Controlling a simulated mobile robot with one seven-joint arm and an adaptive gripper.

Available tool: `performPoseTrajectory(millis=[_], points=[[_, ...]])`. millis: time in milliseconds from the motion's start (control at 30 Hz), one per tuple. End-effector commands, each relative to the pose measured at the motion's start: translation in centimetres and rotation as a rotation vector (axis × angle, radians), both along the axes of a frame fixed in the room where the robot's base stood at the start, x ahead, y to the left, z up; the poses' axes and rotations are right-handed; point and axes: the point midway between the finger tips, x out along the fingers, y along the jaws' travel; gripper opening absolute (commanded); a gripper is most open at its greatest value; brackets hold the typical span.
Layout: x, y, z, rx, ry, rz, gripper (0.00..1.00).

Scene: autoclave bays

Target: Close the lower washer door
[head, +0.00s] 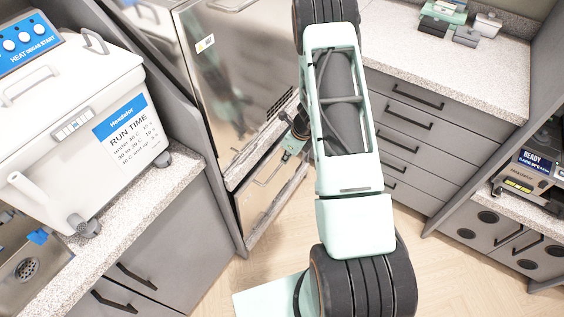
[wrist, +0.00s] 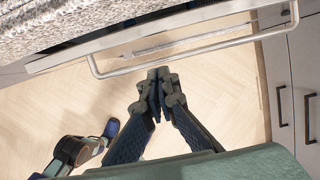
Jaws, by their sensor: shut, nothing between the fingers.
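The lower washer door (head: 272,208) is a steel panel low in the tall steel unit, in the middle of the head view. How far it stands open is hard to tell, since my arm hides part of it. Its bar handle (wrist: 215,46) runs across the upper part of the wrist view, and the steel door edge (wrist: 130,37) lies behind it. My gripper (head: 293,146) is by the upper part of this door. In the wrist view my gripper (wrist: 158,76) is shut and empty, its tips close to the bar. I cannot tell whether they touch it.
The upper steel door (head: 232,85) is above. A speckled counter (head: 130,232) with a white "RUN TIME" box (head: 75,120) stands left. Grey drawers (head: 415,130) stand right. The wooden floor (head: 290,238) in front is clear apart from my base.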

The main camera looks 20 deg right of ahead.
Motion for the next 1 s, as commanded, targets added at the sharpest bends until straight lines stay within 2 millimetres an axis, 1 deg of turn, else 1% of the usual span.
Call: performPoseTrajectory(millis=[33, 200, 300, 433, 600, 833, 867, 933, 967, 1000], points=[[0.6, 0.5, 1.8, -0.001, -0.008, 0.009, 0.0], [1.2, 1.0, 5.1, -0.001, -0.004, 0.006, 0.0], [1.5, 1.2, 6.5, 0.0, -0.004, 0.005, 0.0], [1.6, 1.4, 7.6, 0.0, -0.003, 0.004, 0.0], [1.7, 1.5, 7.9, 0.002, -0.001, 0.002, 0.0], [1.6, 1.4, 7.7, 0.003, 0.0, 0.001, 0.0], [1.5, 1.4, 7.5, 0.008, 0.003, -0.003, 0.0], [0.9, 1.3, 6.4, 0.033, 0.019, -0.02, 0.0], [0.4, 1.3, 5.7, 0.051, 0.029, -0.032, 0.0], [-0.3, 1.2, 4.5, 0.085, 0.048, -0.053, 0.0]])
